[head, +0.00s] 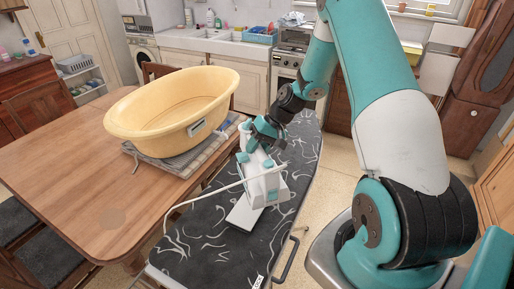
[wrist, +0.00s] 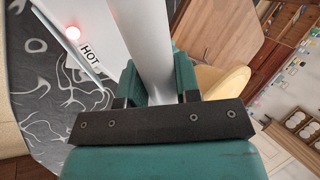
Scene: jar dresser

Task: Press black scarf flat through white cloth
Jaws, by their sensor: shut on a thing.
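My gripper (head: 262,138) is shut on the handle of a white and teal iron (head: 263,184), above the ironing board (head: 192,254). In the wrist view the white handle (wrist: 158,50) runs between the fingers of my gripper (wrist: 157,95). A pale flat piece (head: 240,217) shows at the iron's near side; I cannot tell whether it is the white cloth or a plate. The board's surface is black with pale swirls; I cannot make out a separate black scarf. A red light (wrist: 72,32) glows beside a "HOT" label (wrist: 90,54). Whether the iron touches the board is unclear.
A wooden table (head: 65,170) stands left of the board, with a yellow basin (head: 175,105) on folded cloths (head: 217,157). The iron's white cord (head: 195,200) loops left over the board. Floor is open right of the board.

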